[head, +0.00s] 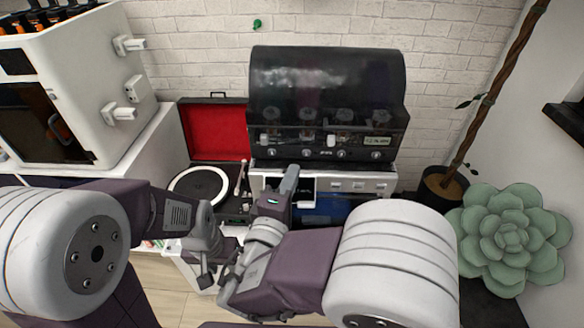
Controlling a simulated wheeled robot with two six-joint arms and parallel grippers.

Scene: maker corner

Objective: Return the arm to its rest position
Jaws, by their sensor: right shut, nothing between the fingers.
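My right arm comes in from the right, and its right gripper (290,176) is at the middle of the view, pointing up and away. Its fingers are shut with nothing between them. It shows in front of the white drawer unit under the black machine; I cannot tell whether it touches anything. My left arm comes in from the left, and its left gripper (206,272) hangs low near the middle. My right arm's links lie close beside it. Its fingers are small and partly hidden, so their opening is unclear.
A turntable (200,187) with an open red-lined lid stands behind the arms. A black domed machine (325,100) with knobs stands behind my right gripper. A white cabinet (90,75) is at the left. A succulent (512,238) and a potted trunk (440,187) are at the right.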

